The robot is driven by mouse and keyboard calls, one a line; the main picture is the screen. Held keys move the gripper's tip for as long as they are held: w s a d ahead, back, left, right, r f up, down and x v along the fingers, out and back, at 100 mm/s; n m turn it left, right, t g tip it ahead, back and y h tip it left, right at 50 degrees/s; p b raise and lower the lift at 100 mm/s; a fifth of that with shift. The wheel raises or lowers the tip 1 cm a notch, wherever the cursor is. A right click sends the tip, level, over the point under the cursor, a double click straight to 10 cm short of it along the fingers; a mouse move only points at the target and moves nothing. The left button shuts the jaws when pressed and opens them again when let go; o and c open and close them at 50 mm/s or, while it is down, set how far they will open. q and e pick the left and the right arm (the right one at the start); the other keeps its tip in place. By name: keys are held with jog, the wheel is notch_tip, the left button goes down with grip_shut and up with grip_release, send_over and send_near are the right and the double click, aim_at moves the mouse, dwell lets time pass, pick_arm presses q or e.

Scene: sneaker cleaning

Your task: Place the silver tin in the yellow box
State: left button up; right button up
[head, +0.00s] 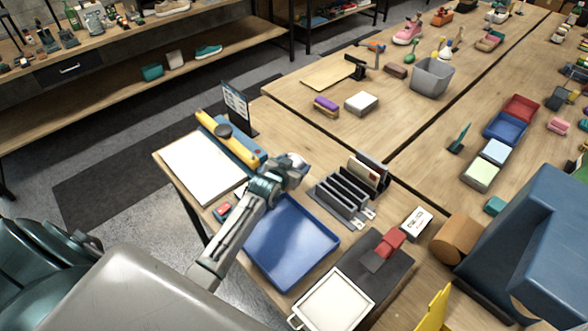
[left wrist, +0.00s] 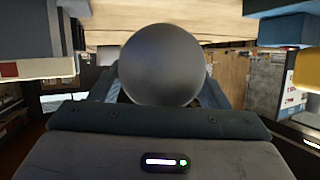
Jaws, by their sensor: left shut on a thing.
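My left gripper (head: 293,168) comes in from the left, above the table edge between the blue tray and the blue-and-yellow device. It is shut on the silver tin; in the left wrist view the tin (left wrist: 163,66) shows as a round, dull grey face between the two fingers. In the head view the tin is hard to make out at the gripper's tip. A yellow thing (head: 436,310), perhaps the yellow box, shows at the bottom right of the head view, partly cut off by the frame edge. My right gripper is not in view.
An empty blue tray (head: 290,243) lies below the gripper. A black rack (head: 340,197) stands to its right, with a dark mat (head: 398,268) and a red-handled tool (head: 389,245) nearer the front. A white board (head: 203,166) and a blue-and-yellow device (head: 235,142) lie to the left.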

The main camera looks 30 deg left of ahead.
pick_arm(q)
jog(key=shift+f+p, duration=0.55)
jog(key=shift+f, duration=1.35)
jog(key=o, duration=1.1)
jog(key=shift+r, duration=0.1)
